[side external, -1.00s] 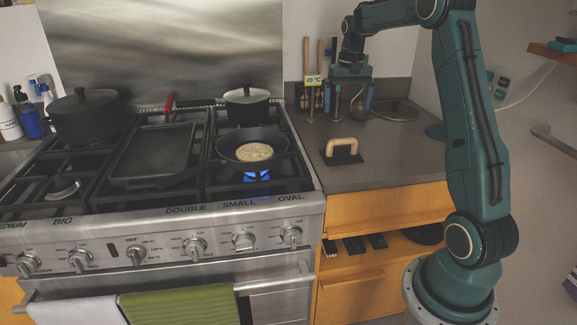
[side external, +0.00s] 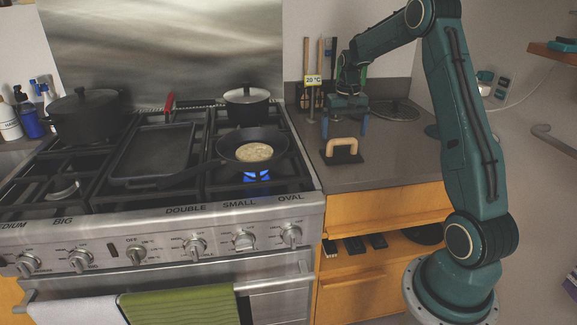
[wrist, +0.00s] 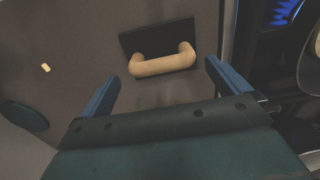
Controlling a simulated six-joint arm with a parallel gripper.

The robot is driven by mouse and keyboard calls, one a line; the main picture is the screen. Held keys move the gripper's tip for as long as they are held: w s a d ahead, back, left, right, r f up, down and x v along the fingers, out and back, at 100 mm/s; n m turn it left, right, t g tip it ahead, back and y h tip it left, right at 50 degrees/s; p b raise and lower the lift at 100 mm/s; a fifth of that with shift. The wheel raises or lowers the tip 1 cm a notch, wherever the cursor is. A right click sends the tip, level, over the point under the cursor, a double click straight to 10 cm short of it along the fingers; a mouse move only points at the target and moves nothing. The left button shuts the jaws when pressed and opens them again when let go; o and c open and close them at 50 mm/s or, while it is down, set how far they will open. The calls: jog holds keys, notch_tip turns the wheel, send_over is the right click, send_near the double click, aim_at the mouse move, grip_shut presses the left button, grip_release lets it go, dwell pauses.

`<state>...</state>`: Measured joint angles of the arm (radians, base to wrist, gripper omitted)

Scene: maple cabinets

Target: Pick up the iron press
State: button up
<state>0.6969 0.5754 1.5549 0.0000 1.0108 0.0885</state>
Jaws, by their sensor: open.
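The iron press is a dark flat plate with a pale wooden handle (side external: 342,146). It lies on the grey counter to the right of the stove. In the wrist view its wooden handle (wrist: 162,64) is ahead of the fingertips and between their lines, with the dark plate (wrist: 156,37) beyond it. My gripper (side external: 345,131) is above the counter at the press, its blue fingers pointing down. In the wrist view my gripper (wrist: 162,82) is open and empty, the handle apart from both fingers.
The stove's right edge (side external: 303,155) is close to the press. A lit burner (side external: 256,176) is under a pan (side external: 253,147) holding a pancake. Counter is clear right of the press.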

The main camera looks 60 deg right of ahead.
aim_at(343, 142)
jog(key=shift+w+f, duration=0.1)
jog(key=shift+f, duration=2.5)
jog(key=shift+r, duration=0.1)
jog(key=c, duration=1)
